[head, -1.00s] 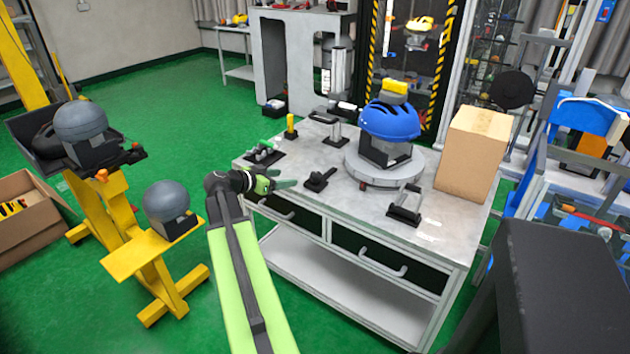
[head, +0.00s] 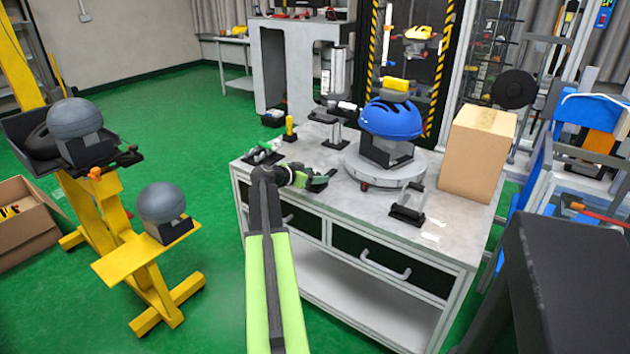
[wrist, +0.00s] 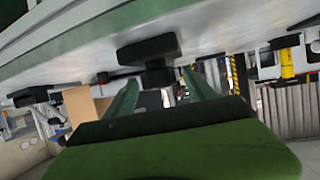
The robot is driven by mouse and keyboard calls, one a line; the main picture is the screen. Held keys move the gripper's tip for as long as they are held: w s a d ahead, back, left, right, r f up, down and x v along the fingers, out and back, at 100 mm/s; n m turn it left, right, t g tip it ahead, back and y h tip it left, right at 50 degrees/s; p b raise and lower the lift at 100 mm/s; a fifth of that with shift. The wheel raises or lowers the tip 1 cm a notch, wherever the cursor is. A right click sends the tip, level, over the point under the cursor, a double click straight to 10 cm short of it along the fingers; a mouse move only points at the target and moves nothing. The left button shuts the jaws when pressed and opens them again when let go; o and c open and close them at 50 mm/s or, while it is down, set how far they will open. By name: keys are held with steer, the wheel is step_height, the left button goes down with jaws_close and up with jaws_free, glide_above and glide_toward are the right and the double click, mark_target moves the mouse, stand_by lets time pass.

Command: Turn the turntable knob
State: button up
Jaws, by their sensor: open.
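The knob (wrist: 150,48) is a black block on a short stem. In the wrist view, which looks upside down, it is near the middle, ahead of and between the fingers of my gripper (wrist: 160,80). The jaws are open, and I cannot tell whether they touch the knob. In the head view my gripper (head: 322,178) is low over the table's front left part and largely hides the knob. The round grey turntable (head: 400,174) stands to the right. A blue helmet (head: 392,121) sits on a dark-based form on it.
The workbench (head: 445,232) has a cardboard box (head: 478,153) at right, a black lever fixture (head: 407,213) near the front, and a yellow-topped post (head: 290,128) at back left. A yellow stand (head: 130,262) with grey domes is on the floor at left.

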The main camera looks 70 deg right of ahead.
steer(key=shift+s+d+f, duration=0.1)
steer(key=shift+s+d, duration=0.05)
steer(key=shift+d, duration=0.05)
steer(key=shift+c, duration=0.3)
steer(key=c, duration=1.3)
steer(key=shift+a, duration=0.1)
